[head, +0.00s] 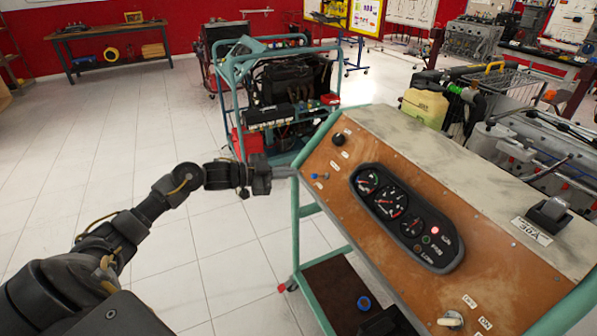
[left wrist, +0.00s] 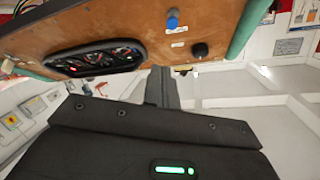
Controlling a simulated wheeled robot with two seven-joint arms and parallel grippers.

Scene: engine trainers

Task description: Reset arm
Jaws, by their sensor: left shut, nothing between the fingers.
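My left arm reaches in from the left in the head view. Its gripper (head: 286,172) is shut and empty, at the left edge of the trainer's wooden control panel (head: 490,262), close to a small blue-tipped switch (head: 320,176). I cannot tell whether the fingertips touch the panel. In the left wrist view the shut fingers (left wrist: 161,84) point toward the panel, with a blue knob (left wrist: 173,19) and a black knob (left wrist: 200,50) beyond them. The gauge cluster (head: 408,218) has a lit red lamp. My right gripper is not in view.
The panel sits on a teal frame (head: 296,225) with a lower shelf (head: 335,290). Another teal engine cart (head: 236,75) stands behind. A workbench (head: 108,33) is at the back left. Open tiled floor (head: 110,150) lies to the left.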

